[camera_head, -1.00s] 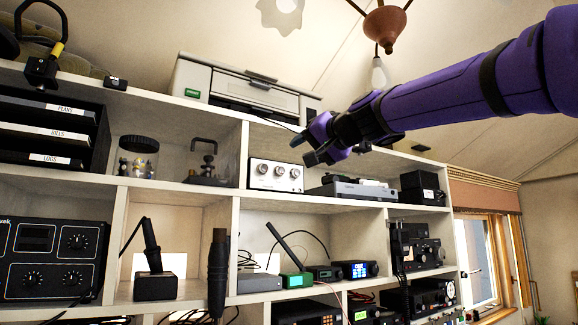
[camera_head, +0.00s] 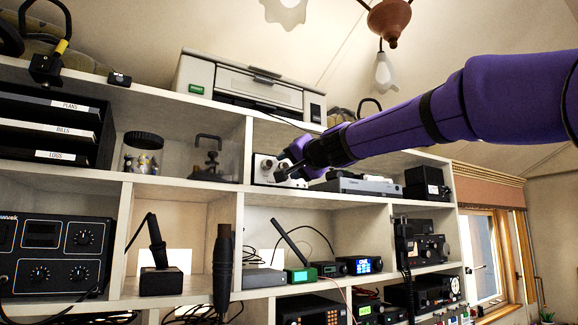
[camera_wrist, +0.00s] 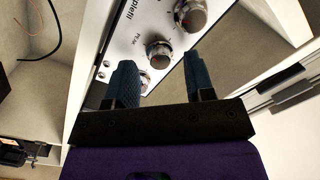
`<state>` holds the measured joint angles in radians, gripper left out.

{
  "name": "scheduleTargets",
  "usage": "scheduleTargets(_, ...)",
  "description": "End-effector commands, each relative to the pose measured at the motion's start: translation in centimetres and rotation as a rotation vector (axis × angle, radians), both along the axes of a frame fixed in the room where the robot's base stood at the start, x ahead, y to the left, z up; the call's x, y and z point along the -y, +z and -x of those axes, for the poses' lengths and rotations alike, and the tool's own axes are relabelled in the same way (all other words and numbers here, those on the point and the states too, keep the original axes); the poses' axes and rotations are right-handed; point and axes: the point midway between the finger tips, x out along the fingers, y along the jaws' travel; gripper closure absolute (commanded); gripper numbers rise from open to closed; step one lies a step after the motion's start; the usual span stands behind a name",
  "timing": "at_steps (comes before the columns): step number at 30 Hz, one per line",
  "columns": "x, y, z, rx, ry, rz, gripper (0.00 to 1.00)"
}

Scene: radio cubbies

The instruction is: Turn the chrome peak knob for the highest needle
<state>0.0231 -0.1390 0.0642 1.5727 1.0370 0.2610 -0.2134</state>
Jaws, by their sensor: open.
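The white tuner box (camera_head: 262,164) stands on the upper shelf, with my gripper (camera_head: 284,172) in front of its right side. In the wrist view its white panel (camera_wrist: 118,28) shows a chrome knob (camera_wrist: 158,52) beside a "PEAK" label (camera_wrist: 124,43). A second chrome knob (camera_wrist: 190,14) is above it, and a third (camera_wrist: 145,82) is partly hidden by my left finger. My gripper (camera_wrist: 163,80) is open, with its fingers on either side of the view below the labelled knob. I see no clear gap or contact with that knob. I cannot make out a needle.
A grey flat device (camera_head: 360,185) lies right of the tuner box, with a black box (camera_head: 425,182) beyond. A clamp-like stand (camera_head: 208,158) is in the cubby to the left. The printer (camera_head: 245,88) stands above. Shelf dividers border the cubby.

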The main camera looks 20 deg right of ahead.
Motion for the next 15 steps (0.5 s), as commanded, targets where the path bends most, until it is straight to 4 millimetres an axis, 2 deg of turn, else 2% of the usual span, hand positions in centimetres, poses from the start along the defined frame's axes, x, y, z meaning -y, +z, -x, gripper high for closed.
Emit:
scheduleTargets(4,-0.16,-0.04,-0.91,0.000,-0.001,0.000,0.51)
scheduleTargets(13,-0.24,0.01,-1.07,0.001,-0.001,0.000,0.51)
scheduleTargets(14,-0.24,0.01,-1.07,0.001,-0.001,0.000,0.53)
scheduleTargets(15,-0.24,0.00,-1.05,0.001,-0.001,0.000,0.63)
